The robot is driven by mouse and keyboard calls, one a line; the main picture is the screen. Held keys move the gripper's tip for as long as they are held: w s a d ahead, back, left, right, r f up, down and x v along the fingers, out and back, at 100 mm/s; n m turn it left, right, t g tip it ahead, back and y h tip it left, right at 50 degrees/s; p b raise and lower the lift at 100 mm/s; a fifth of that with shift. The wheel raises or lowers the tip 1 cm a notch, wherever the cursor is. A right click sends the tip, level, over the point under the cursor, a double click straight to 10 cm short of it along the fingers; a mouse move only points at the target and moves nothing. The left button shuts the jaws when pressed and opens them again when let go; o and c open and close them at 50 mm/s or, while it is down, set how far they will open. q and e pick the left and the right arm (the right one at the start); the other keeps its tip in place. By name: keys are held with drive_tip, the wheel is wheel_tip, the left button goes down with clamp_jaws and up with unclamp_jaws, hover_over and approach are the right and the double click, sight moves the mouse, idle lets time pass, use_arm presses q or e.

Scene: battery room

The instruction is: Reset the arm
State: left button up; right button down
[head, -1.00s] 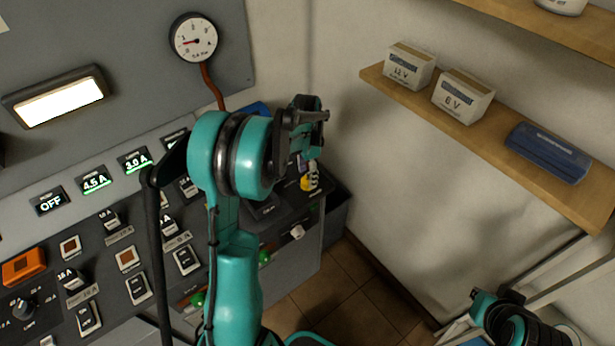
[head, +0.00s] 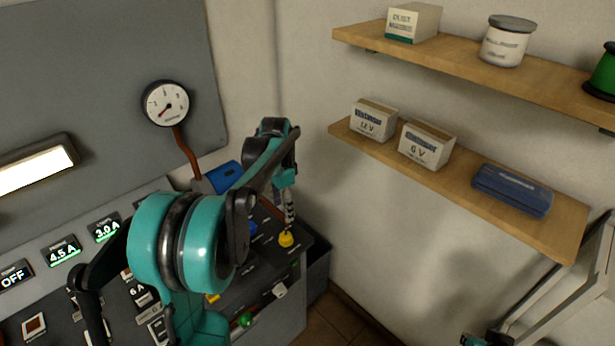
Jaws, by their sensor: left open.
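My left arm, teal and black, rises from the bottom left in the head view and bends over the right end of the control panel. Its left gripper (head: 288,208) points down just above a yellow knob (head: 286,240). The gripper is small and partly dark here; its jaws are open, and I cannot tell whether they touch the knob. Only a small teal piece of my right arm shows at the bottom edge, right of centre; the right gripper is out of view.
The control panel (head: 60,285) with lit current displays fills the lower left, with a round gauge (head: 167,103) above. A lower shelf (head: 450,185) holds two battery boxes and a blue case (head: 512,190). Bare wall lies between.

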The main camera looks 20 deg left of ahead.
use_arm(q)
drive_tip(key=s+d+r+n+t, duration=0.4)
drive_tip(key=s+d+r, duration=0.1)
drive_tip(key=s+d, duration=0.5)
drive_tip(key=s+d+f+n+t, duration=0.3)
drive_tip(key=s+d, duration=0.2)
drive_tip(key=s, duration=0.4)
drive_tip(key=shift+d+f, duration=0.15)
drive_tip(key=shift+d, duration=0.25)
